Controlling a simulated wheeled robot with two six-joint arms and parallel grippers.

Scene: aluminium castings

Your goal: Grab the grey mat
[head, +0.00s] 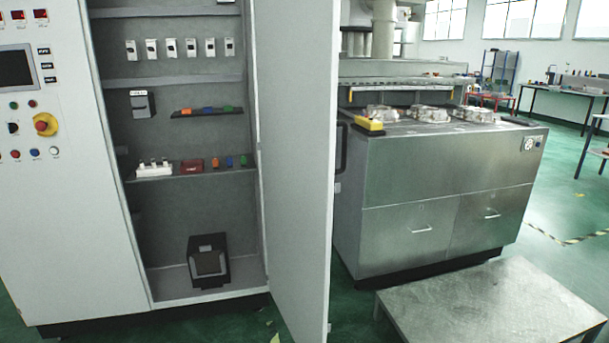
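I cannot pick out a grey mat for certain in the head view. A flat grey metal-looking surface (490,305) lies low at the bottom right, on what looks like a low platform or table with a leg at its left corner. No mat shows on its visible part, and its right and near edges run out of the picture. Neither of my grippers is in view.
A tall control cabinet (40,220) stands at left with its door (293,170) open towards me. Behind the door is a steel workbench (455,165) with several castings and a yellow object (370,124) on top. Green floor (560,215) is open at right.

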